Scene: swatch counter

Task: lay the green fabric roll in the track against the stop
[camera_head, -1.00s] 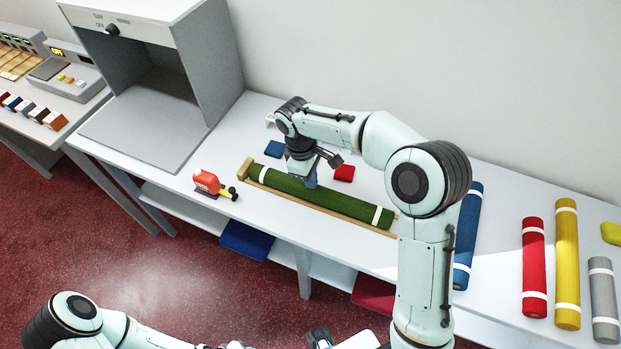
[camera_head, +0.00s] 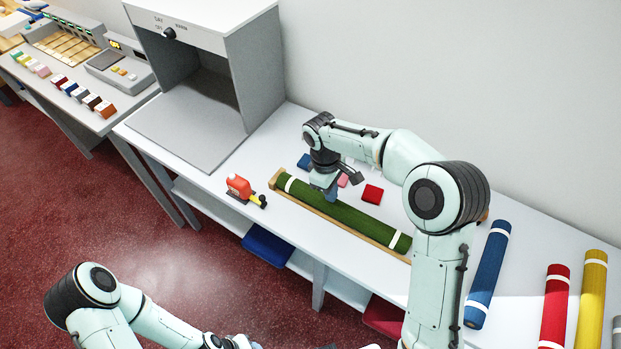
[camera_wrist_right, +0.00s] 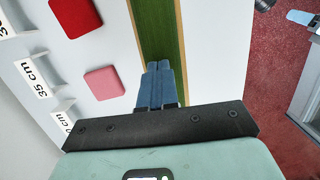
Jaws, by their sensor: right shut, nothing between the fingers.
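The green fabric roll (camera_head: 350,217) with white bands lies lengthwise in the wooden track (camera_head: 384,249) on the counter. Its left end is at the wooden stop (camera_head: 275,178); I cannot tell whether they touch. My right gripper (camera_head: 331,193) is shut and empty, pointing down at the left half of the roll. In the right wrist view its blue fingertips (camera_wrist_right: 160,66) are together over the green roll (camera_wrist_right: 158,32); contact is unclear. My left arm is at the lower left, its gripper mostly cut off by the bottom edge.
A red tape dispenser-like object (camera_head: 240,187) stands left of the track. Blue, pink and red swatches (camera_head: 372,194) lie behind it. Blue (camera_head: 487,273), red (camera_head: 555,306) and yellow (camera_head: 591,300) rolls lie to the right. A grey booth (camera_head: 200,90) stands at the left.

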